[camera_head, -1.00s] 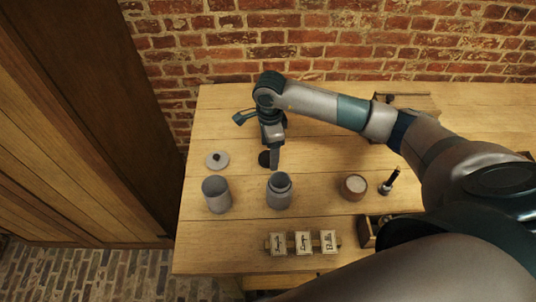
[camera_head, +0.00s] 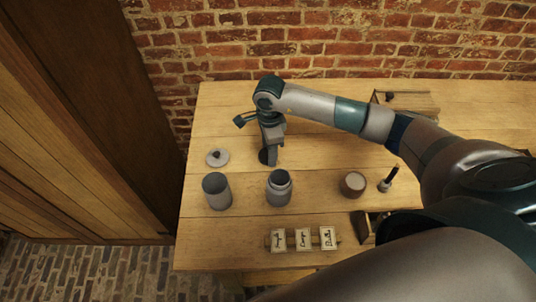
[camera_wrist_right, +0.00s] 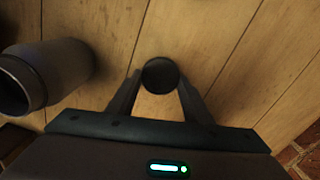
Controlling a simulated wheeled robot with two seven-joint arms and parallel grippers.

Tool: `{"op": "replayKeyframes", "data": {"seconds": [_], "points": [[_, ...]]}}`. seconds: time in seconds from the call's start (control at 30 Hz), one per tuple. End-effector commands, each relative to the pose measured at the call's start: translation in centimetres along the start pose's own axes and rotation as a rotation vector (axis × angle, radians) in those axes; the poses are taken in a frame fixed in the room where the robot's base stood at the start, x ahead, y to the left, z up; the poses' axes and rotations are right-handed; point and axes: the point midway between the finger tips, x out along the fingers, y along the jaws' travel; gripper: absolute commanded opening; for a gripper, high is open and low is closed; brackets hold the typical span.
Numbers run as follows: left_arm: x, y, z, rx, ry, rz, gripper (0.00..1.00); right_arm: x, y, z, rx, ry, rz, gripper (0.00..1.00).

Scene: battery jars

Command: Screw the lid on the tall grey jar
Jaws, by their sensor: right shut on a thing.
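A grey jar with a narrower open neck (camera_head: 279,190) stands upright in the middle of the table. A second grey jar (camera_head: 217,193) stands to its left, with a dark top. A dark round lid (camera_head: 263,157) lies behind the middle jar. My right gripper (camera_head: 270,159) points down at this lid. In the right wrist view its fingers (camera_wrist_right: 160,82) close on either side of the dark round lid (camera_wrist_right: 160,74). An open-mouthed grey jar (camera_wrist_right: 45,75) shows at the left there. My left gripper is not in view.
A light lid with a dark knob (camera_head: 217,158) lies behind the left jar. A wooden pot (camera_head: 353,185) and a dark upright tool (camera_head: 388,180) stand to the right.

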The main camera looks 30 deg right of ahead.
Motion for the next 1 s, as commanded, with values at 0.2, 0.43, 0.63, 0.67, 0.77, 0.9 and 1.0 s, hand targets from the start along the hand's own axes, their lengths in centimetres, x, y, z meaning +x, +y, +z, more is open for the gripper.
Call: {"op": "replayKeyframes", "data": {"seconds": [0.2, 0.43, 0.63, 0.67, 0.77, 0.9, 1.0], "points": [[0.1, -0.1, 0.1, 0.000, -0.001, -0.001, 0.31, -0.1, 0.0, 0.0, 0.000, 0.000, -0.001, 0.25], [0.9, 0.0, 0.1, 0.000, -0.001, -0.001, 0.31, -1.8, -0.1, 0.0, 0.000, -0.001, -0.004, 0.25], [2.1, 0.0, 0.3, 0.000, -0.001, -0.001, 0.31, -5.0, -0.2, 0.0, -0.001, -0.001, -0.006, 0.25], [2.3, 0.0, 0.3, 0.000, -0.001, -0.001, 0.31, -5.5, -0.1, 0.0, -0.001, -0.001, -0.004, 0.25], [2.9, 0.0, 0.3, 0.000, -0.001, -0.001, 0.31, -7.1, -0.1, 0.0, -0.001, -0.001, -0.004, 0.25], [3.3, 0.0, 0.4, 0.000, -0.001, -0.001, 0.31, -8.9, -0.1, 0.0, 0.001, -0.001, -0.003, 0.25], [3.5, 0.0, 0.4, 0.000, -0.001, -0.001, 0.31, -9.7, 0.0, 0.0, 0.000, 0.000, -0.001, 0.25]]}}
